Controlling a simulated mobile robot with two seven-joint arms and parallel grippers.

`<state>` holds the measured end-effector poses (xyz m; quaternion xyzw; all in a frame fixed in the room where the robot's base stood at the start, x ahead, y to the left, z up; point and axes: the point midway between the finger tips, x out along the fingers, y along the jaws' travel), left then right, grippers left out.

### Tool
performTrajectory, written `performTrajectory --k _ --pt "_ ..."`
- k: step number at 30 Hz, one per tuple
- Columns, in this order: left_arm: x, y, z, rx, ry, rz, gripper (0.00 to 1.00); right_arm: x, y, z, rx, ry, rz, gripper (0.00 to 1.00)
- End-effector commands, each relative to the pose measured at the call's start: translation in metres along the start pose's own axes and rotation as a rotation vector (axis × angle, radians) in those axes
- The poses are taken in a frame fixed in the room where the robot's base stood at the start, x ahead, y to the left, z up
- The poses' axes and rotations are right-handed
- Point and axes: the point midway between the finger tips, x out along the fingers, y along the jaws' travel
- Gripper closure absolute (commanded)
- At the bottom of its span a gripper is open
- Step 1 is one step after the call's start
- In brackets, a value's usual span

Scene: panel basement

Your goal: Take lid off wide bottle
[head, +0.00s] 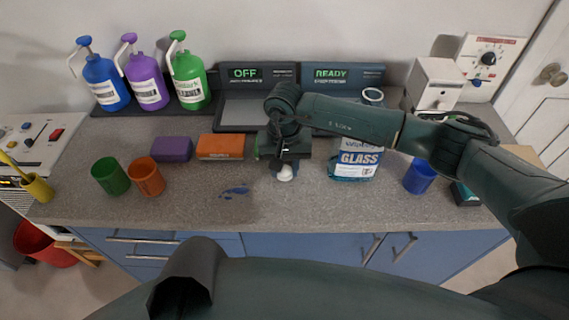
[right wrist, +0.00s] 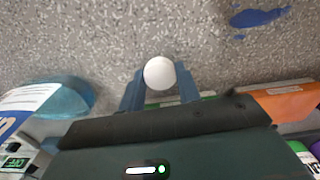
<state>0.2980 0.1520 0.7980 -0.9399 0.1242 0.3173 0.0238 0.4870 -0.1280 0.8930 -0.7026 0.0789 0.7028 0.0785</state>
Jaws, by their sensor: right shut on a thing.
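The wide bottle (head: 356,163), teal with a white and blue label reading GLASS, stands on the counter right of my right gripper. My right gripper (head: 284,164) points down over the counter, left of the bottle, and is shut on a small white rounded lid (head: 285,174). The lid sits between the two fingers in the right wrist view (right wrist: 159,72). My left gripper is not in view.
A blue spill (head: 234,192) lies left of the gripper. Orange (head: 220,147) and purple (head: 174,149) blocks, green (head: 110,176) and orange (head: 146,176) cups stand further left. A blue cup (head: 419,177) stands right of the bottle. The counter's front middle is clear.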

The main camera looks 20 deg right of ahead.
Motion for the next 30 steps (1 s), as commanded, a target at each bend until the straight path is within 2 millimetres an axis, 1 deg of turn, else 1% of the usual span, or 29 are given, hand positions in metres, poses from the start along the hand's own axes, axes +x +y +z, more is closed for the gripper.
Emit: performTrajectory --k 5,9,10,17,18,25,28,29,30 --pt "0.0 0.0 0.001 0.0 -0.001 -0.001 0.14 0.0 0.0 0.0 0.0 0.001 -0.001 0.94" --pt "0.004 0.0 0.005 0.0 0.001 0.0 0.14 0.005 0.0 0.0 0.0 0.001 -0.001 0.94" --pt "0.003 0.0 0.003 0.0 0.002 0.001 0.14 0.003 0.0 0.0 0.0 0.001 -0.001 0.65" --pt "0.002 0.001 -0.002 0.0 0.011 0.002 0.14 0.002 0.0 0.0 0.0 0.001 -0.001 0.47" --pt "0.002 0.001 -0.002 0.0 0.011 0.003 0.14 0.002 0.0 0.0 0.0 0.001 -0.001 0.45" --pt "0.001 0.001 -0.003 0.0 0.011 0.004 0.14 0.001 0.0 0.0 0.0 0.0 -0.001 0.45" --pt "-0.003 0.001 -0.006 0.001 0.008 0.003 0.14 -0.004 0.0 0.0 0.0 0.0 -0.001 0.45" --pt "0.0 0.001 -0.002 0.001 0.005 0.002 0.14 -0.006 -0.001 -0.001 0.0 0.003 -0.002 0.45" --pt "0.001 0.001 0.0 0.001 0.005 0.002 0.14 -0.012 -0.001 -0.002 0.0 0.004 -0.003 0.45"
